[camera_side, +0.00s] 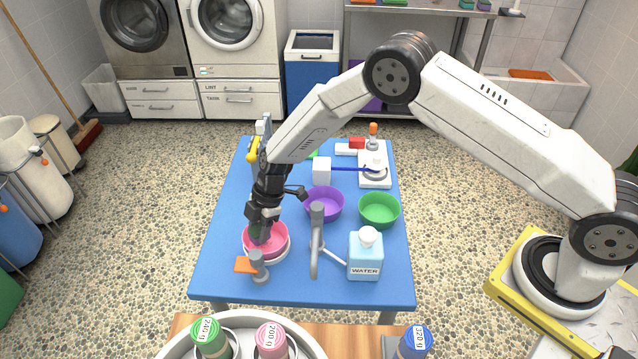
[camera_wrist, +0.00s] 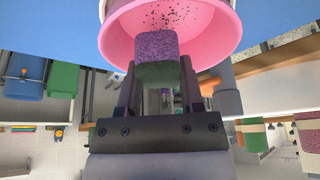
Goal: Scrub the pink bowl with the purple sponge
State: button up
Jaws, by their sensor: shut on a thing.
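The pink bowl (camera_side: 268,235) stands at the front left of the blue table in the side view, on top of something white. In the wrist view the pink bowl (camera_wrist: 206,38) fills the top, with dark specks on its inner surface. My gripper (camera_wrist: 158,88) is shut on the sponge (camera_wrist: 156,52), which has a purple layer at the bowl end and a green layer between the fingers. The sponge is inside the bowl's outline; I cannot tell whether it touches the surface. In the side view my gripper (camera_side: 259,222) reaches down into the bowl, and the sponge is mostly hidden.
A purple bowl (camera_side: 325,205) and a green bowl (camera_side: 379,210) stand to the right. A grey tap-like fixture (camera_side: 316,240) and the WATER bottle (camera_side: 365,256) stand near the pink bowl. A grey post (camera_side: 258,266) with an orange piece stands in front of it.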

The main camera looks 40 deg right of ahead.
aim_at(265, 249)
jog(key=shift+f, duration=1.05)
dwell(0.9)
jog(key=shift+s+d, duration=0.1)
jog(key=shift+s, duration=0.1)
jog(key=shift+s+d, duration=0.2)
jog(key=shift+s, duration=0.3)
jog(key=shift+s+d, duration=0.2)
jog(key=shift+s, duration=0.25)
jog(key=shift+w, duration=0.1)
jog(key=shift+w+d+f, duration=0.1)
jog(key=shift+w+d, duration=0.15)
jog(key=shift+w, duration=0.3)
jog(key=shift+w+d, duration=0.25)
jog(key=shift+w, duration=0.25)
jog(key=shift+s+a, duration=0.3)
jog(key=shift+a, duration=0.3)
jog(key=shift+s+a, duration=0.25)
jog(key=shift+a, duration=0.35)
